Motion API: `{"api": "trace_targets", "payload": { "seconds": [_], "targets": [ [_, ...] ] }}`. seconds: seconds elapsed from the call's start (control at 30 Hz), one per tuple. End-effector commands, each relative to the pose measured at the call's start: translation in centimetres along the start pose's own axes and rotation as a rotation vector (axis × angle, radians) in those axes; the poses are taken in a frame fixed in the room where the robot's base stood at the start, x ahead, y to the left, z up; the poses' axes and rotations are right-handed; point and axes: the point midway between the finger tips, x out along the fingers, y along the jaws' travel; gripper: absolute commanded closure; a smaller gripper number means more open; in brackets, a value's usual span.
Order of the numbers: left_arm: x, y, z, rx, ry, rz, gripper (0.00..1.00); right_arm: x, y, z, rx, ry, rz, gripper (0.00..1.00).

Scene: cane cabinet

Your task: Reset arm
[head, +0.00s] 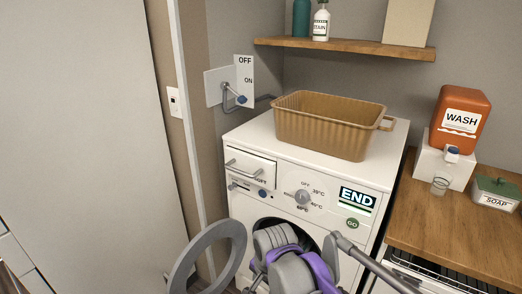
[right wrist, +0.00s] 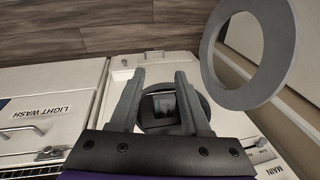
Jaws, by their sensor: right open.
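A white washing machine (head: 247,137) stands ahead, and its display reads END. Its round grey door (head: 208,256) is swung open to the left; the ring also shows at the right of the right wrist view (right wrist: 209,60). My right gripper (right wrist: 158,76) is open, with nothing between its two grey fingers. Its fingers point toward the machine's dark round opening (right wrist: 160,107). In the head view, my grey and purple right wrist is in front of that opening and hides part of it. My left gripper is in no view.
A brown basket (head: 322,127) sits on the machine. A wooden counter (head: 440,226) at right holds an orange WASH dispenser (head: 461,117), a glass (head: 440,186) and a SOAP box (head: 497,193). A wooden shelf (head: 345,48) is above. An OFF/ON valve (head: 241,99) is on the wall.

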Motion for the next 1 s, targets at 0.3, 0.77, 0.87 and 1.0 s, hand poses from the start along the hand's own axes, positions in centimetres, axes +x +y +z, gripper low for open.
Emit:
{"api": "trace_targets", "payload": {
  "seconds": [0.3,0.77,0.87,1.0],
  "targets": [
    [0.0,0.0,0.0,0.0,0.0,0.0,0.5,-1.5,15.8,1.2,-0.375,0.119,-0.03,0.53],
    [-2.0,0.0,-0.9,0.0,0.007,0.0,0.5,-1.2,26.1,5.0,-0.701,0.242,0.004,0.53],
    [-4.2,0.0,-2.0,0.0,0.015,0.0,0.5,-3.6,25.4,4.6,-0.7,0.249,0.001,0.53],
    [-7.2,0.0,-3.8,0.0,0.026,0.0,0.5,-6.9,24.5,3.9,-0.7,0.259,-0.003,0.53]
  ]
}}
